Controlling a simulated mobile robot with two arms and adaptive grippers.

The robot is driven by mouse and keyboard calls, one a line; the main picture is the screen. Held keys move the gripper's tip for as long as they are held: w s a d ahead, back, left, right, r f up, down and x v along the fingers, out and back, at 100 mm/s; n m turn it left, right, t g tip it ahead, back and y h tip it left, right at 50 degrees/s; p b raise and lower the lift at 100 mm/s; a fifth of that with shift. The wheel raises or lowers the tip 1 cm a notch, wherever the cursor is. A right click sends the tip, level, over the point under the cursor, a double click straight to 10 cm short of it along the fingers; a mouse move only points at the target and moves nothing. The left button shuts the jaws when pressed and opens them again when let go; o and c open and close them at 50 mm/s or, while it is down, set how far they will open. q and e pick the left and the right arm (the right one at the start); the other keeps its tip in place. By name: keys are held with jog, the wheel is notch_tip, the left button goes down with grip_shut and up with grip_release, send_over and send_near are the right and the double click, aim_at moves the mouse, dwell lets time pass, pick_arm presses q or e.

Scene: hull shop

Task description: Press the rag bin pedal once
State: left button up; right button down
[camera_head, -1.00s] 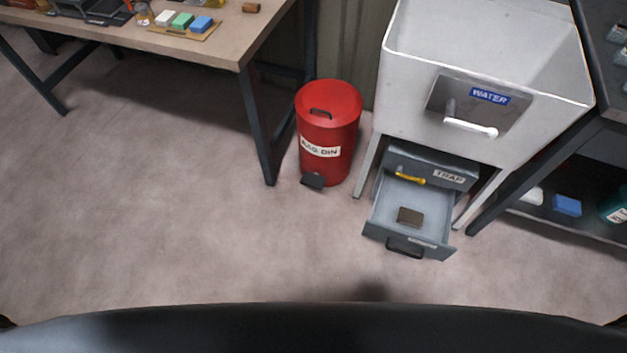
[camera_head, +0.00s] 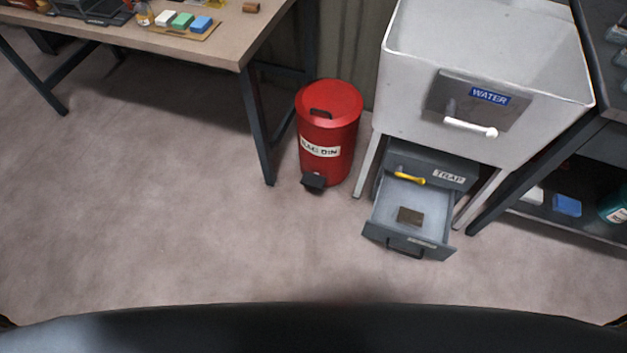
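The red rag bin (camera_head: 328,130) stands upright on the floor between the workbench and the sink. Its lid (camera_head: 328,98) is closed, with a dark handle on top. A white label is on its front. The black pedal (camera_head: 313,182) sticks out at the bin's front base, close to the floor. Nothing touches the pedal. Neither of my grippers shows in the head view.
A workbench (camera_head: 200,45) with colored blocks stands left of the bin. Right of it is a white sink (camera_head: 480,50) marked WATER. Below it, an open trap drawer (camera_head: 385,215) juts out, holding a brown block (camera_head: 410,216). The floor (camera_head: 180,220) in front is clear.

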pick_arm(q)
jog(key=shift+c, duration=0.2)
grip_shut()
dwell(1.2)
